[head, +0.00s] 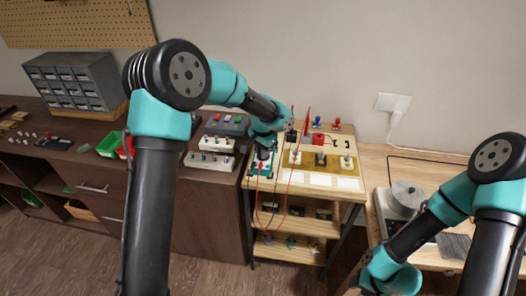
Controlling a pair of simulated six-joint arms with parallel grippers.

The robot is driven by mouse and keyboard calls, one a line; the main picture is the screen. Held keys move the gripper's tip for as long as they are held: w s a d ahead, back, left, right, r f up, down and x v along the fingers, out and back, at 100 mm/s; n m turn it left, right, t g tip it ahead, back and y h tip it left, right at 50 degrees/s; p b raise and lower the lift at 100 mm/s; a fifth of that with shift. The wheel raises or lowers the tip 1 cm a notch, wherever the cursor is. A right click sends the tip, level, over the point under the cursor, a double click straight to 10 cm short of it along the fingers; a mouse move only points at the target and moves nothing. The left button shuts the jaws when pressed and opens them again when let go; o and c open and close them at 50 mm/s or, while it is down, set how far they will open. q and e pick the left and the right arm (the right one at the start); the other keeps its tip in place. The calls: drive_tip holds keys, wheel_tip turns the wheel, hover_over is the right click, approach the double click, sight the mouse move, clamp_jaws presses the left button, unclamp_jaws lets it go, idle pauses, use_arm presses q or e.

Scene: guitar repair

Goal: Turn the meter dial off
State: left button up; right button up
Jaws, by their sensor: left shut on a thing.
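The meter (254,171) is a small teal-edged, dark device at the left end of the light wooden bench, with thin red and dark leads near it. My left gripper (264,154) reaches down onto it from above and is shut on what appears to be its dial. The dial itself and its setting are hidden by the gripper. My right gripper (374,288) hangs low at the bottom edge, to the right of the bench and apart from the meter; its fingers are not clear.
The wooden bench (300,193) carries a tan board (322,161) with several white-based parts, plus red items behind. White switch boxes (212,161) stand on the dark cabinet to the left. A round-topped device (407,195) stands on the right table. Leads hang over the bench's front.

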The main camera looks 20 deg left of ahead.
use_arm(q)
clamp_jaws()
drive_tip(key=shift+n, duration=3.4)
drive_tip(key=o, duration=0.7)
unclamp_jaws()
drive_tip(key=shift+c, duration=0.2)
drive_tip(key=shift+r, duration=0.1)
